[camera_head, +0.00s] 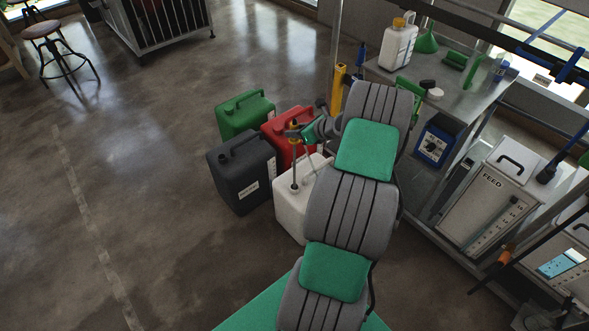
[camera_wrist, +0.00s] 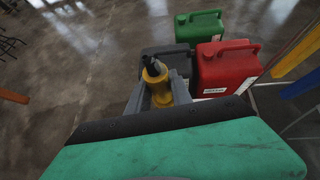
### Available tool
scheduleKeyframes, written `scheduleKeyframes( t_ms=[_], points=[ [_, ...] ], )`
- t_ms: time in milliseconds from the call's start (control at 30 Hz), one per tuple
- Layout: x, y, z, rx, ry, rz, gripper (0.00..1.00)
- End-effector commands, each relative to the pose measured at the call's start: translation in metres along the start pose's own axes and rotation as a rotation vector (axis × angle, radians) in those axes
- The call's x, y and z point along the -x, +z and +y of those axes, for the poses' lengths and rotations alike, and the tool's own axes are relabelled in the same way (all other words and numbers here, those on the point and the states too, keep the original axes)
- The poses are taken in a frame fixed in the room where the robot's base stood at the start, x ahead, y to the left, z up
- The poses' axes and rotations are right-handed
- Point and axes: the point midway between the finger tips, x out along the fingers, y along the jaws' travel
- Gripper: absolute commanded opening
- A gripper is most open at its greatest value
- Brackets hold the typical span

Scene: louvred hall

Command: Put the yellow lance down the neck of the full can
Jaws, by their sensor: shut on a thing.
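My gripper (camera_head: 298,133) is shut on the yellow lance (camera_head: 294,144), which also shows in the wrist view (camera_wrist: 157,86) with a dark top. The lance stands about upright, its thin grey tube running down over the white can (camera_head: 290,214). The tube's lower end meets the dark neck area on top of that can; I cannot tell whether it is inside the neck or just above it. My arm hides the white can's right side. A dark grey can (camera_head: 233,178), a red can (camera_head: 282,124) and a green can (camera_head: 238,114) stand close by. Which can is full is not readable.
The cans stand tightly together on the concrete floor. A metal bench (camera_head: 468,100) at the right holds a white jug (camera_head: 398,45) and a green funnel (camera_head: 427,42). A feed unit (camera_head: 487,190) stands right of my arm.

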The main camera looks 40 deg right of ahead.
Motion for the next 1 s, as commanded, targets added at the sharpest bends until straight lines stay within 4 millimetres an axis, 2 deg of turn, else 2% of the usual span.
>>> scheduleKeyframes(
  t_ms=[33,1000],
  points=[
    [0.008,0.012,0.0,0.001,-0.001,-0.001,0.0],
    [0.086,0.123,0.0,0.001,0.0,-0.001,0.0]
  ],
)
